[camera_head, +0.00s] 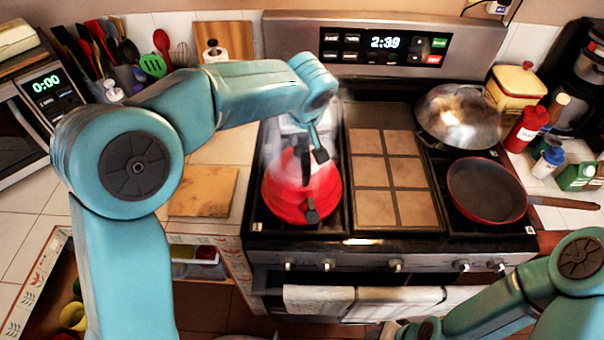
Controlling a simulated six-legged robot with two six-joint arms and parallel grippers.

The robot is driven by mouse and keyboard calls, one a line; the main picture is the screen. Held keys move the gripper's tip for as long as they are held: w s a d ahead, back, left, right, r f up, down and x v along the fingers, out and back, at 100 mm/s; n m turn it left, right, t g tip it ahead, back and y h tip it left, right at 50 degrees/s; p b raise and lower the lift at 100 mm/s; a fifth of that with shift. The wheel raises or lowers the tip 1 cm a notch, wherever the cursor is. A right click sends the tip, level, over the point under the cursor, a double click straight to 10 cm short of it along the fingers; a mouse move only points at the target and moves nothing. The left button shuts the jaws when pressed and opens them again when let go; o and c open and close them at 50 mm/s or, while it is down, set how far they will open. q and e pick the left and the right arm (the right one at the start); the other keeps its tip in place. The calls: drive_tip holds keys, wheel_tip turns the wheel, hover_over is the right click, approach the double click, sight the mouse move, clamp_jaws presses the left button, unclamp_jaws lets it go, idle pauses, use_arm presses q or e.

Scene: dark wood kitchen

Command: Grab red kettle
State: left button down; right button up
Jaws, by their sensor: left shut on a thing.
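The red kettle (285,207) stands on the left front of the stove (398,252). Its upper part looks pale and blurred, and its handle is hard to make out. My left arm reaches over from the left, and my left gripper (313,155) is shut on the kettle at its top. The gripper and wrist partly cover the kettle's upper side. My right arm is low at the right, in front of the stove, and its gripper (405,331) shows only in small part at the bottom edge, so its jaws cannot be judged.
A tiled griddle plate (388,178) lies beside the kettle. A red pan (487,190) and a domed lid (457,115) stand on the right burners. A wooden board (203,191) lies on the left counter. A towel (363,301) hangs on the oven front.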

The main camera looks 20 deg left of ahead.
use_arm(q)
drive_tip(key=shift+s+f, duration=0.1)
drive_tip(key=shift+f, duration=0.15)
drive_tip(key=shift+r, duration=0.15)
drive_tip(key=shift+r, duration=0.15)
